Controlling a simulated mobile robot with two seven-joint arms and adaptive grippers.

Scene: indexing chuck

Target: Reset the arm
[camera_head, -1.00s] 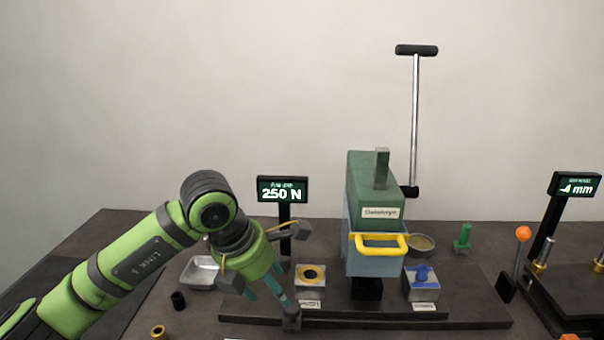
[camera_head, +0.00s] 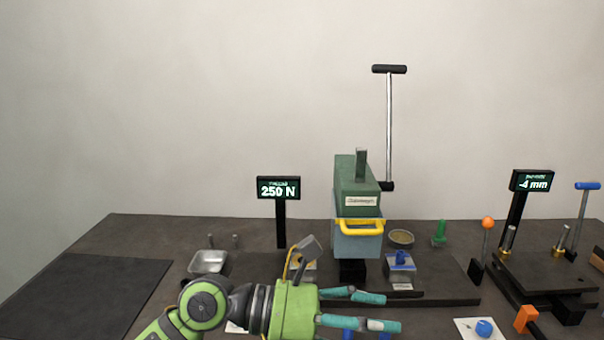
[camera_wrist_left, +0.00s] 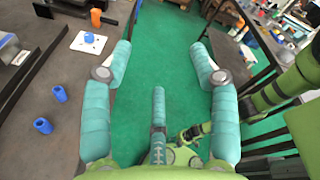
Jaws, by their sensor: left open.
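My left arm comes in at the bottom of the head view. Its gripper (camera_head: 380,312) is low in front of the press, with teal fingers pointing right, spread and empty. In the left wrist view the gripper (camera_wrist_left: 160,60) has its fingers apart, with nothing between them. Green floor shows beyond them, past the table edge. The green and grey press (camera_head: 357,190) with a yellow handle (camera_head: 361,226) and a tall T-bar lever (camera_head: 389,125) stands behind the gripper, apart from it. My right gripper is in neither view.
Two blue cylinders (camera_wrist_left: 59,93) stand on the table beside the fingers in the wrist view. A white card (camera_head: 466,326) with a blue knob and an orange block (camera_head: 525,318) lie right. A metal tray (camera_head: 208,262) and a dark mat (camera_head: 85,290) are left. A display (camera_head: 278,188) reads 250 N.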

